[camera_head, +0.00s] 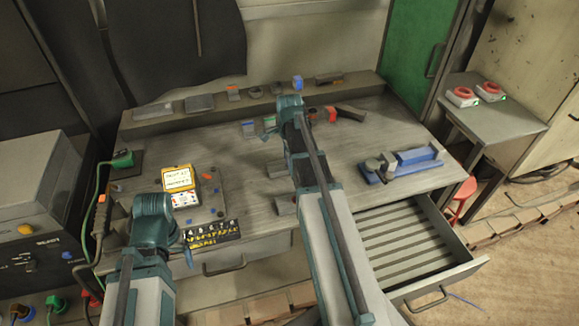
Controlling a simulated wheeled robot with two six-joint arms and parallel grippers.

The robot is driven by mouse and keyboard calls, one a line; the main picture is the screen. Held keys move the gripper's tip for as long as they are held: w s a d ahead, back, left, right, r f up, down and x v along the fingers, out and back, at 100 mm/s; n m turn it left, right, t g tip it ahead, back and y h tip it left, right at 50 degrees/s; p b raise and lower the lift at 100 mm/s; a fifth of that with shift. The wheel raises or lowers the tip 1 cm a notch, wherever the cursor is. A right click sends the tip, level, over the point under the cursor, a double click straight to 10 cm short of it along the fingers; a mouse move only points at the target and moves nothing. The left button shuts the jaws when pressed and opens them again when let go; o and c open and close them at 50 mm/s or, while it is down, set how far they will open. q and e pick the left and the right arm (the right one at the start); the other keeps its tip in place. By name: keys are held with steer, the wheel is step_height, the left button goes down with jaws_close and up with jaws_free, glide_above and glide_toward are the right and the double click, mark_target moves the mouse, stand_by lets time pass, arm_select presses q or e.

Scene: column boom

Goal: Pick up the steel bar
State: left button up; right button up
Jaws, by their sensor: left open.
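I cannot tell for sure which piece is the steel bar. Two grey metal blocks lie on the workbench left of my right arm, a nearer one (285,204) and a farther one (277,168); the arm may hide part of them. A dark grey bar-like piece (351,113) lies by a red part at the back. My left gripper (187,256) is low at the bench's front edge, open, mostly hidden by its teal wrist and apart from these pieces. My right gripper (268,133) is over the back middle of the bench, largely hidden by its arm; its jaws do not show clearly.
The workbench (235,165) has a raised back ledge with small parts. A blue fixture (405,165) stands at right. An open drawer (465,265) juts out at front right. A yellow-framed device (179,180) lies at left. A side table (500,125) holds two red buttons.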

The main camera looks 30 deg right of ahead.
jaws_close()
steer(key=shift+r, duration=0.15)
step_height(320, 180, up, 11)
steer(key=p, duration=1.1)
steer(key=shift+f, duration=0.2)
